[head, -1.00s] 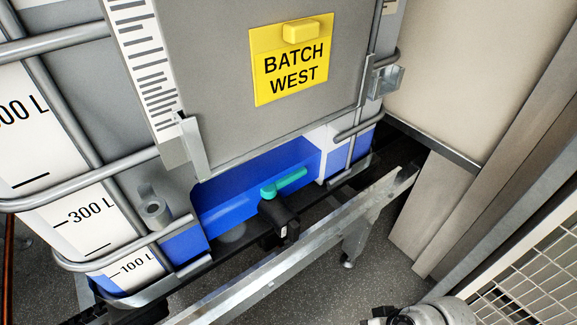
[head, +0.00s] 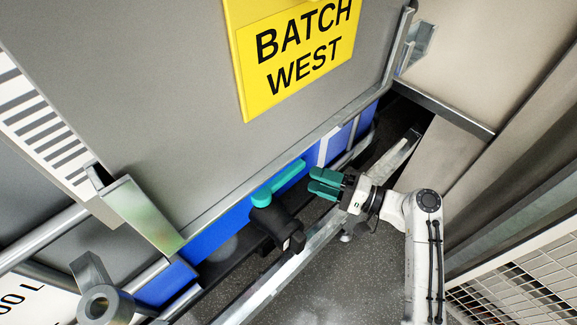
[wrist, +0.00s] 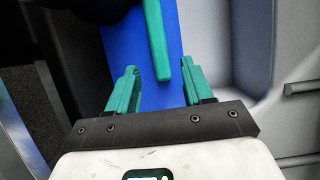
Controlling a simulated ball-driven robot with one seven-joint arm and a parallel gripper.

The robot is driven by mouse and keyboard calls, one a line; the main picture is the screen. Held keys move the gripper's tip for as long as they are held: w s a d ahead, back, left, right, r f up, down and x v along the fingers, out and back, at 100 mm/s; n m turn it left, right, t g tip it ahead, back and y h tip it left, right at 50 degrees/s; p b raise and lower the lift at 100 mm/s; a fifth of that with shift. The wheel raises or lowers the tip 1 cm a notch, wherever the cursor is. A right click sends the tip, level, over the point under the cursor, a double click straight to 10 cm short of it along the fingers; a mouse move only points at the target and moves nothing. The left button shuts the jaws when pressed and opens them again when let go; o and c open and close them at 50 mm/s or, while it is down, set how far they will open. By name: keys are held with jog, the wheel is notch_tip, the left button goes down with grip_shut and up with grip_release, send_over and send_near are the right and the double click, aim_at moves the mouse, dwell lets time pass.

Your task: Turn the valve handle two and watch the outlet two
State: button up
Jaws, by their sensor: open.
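The teal valve handle (head: 278,183) sits on top of a black valve body with its outlet (head: 279,227), low on the front of the tank, against a blue panel. The handle points up and to the right. My gripper (head: 323,182) is open, just right of the handle's free end, and apart from it in the head view. In the wrist view the handle (wrist: 156,45) reaches down toward the space between the teal fingers of my gripper (wrist: 163,88). The outlet's mouth is turned away, and I see no flow from it. No number shows on the valve.
A yellow "BATCH WEST" sign (head: 296,55) is on the grey panel above. A metal rail (head: 310,248) runs in front of and below the valve. A white mesh panel (head: 520,285) stands at the lower right. Speckled floor lies below the rail.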

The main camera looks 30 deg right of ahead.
aim_at(295, 174)
jog(key=p+x, duration=0.1)
jog(key=x, duration=0.6)
jog(key=shift+w+a, duration=0.25)
jog(key=shift+a, duration=0.05)
grip_shut()
